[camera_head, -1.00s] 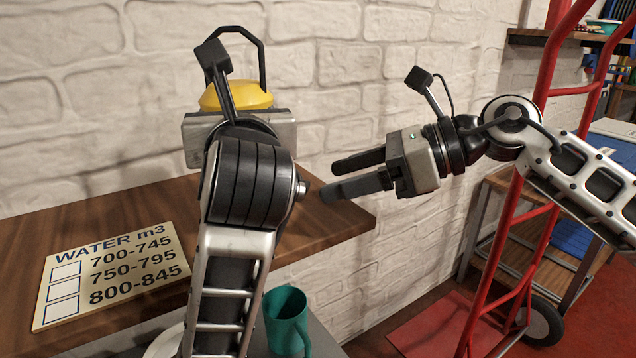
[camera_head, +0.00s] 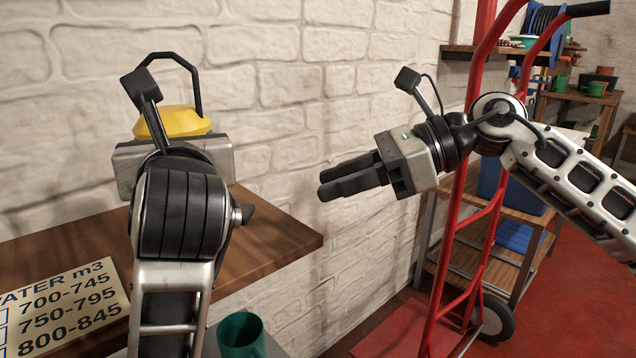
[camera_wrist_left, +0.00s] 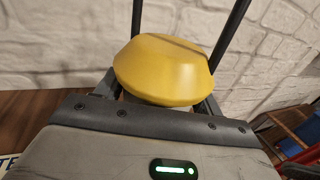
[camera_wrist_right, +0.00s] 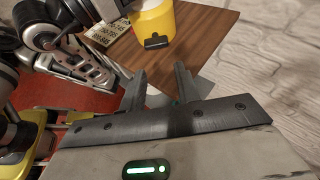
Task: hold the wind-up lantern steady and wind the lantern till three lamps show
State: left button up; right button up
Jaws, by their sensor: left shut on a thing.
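The wind-up lantern has a yellow cap (camera_head: 178,122) and a black handle, and stands near the wall on the wooden table. Its cap fills the middle of the left wrist view (camera_wrist_left: 163,72). My left gripper (camera_head: 175,158) is shut on it; my arm hides the fingers and lower lantern in the head view. In the right wrist view the yellow body (camera_wrist_right: 152,22) shows with a dark fitting (camera_wrist_right: 156,42) low on its side. My right gripper (camera_head: 345,178) is open and empty, in the air right of the lantern, past the table's edge. No lamps are visible.
A sign (camera_head: 70,308) reading WATER m3, with number ranges and boxes, lies on the wooden table (camera_head: 265,240). A green cup (camera_head: 241,335) stands below the table's front edge. A red hand truck (camera_head: 450,235) and shelves stand right. The white brick wall is close behind.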

notch_tip(320, 180, down, 3)
jog(key=w+n+t, duration=0.1)
jog(key=n+t, duration=0.1)
jog(key=t, duration=0.1)
jog(key=n+t+y, duration=0.3)
jog(key=n, duration=0.8)
send_near(251, 215)
jog(key=shift+t, duration=0.3)
jog(key=x, duration=0.8)
jog(key=shift+s+a+f, duration=0.1)
jog(key=shift+a+f, duration=0.05)
jog(key=shift+a, duration=0.2)
grip_shut()
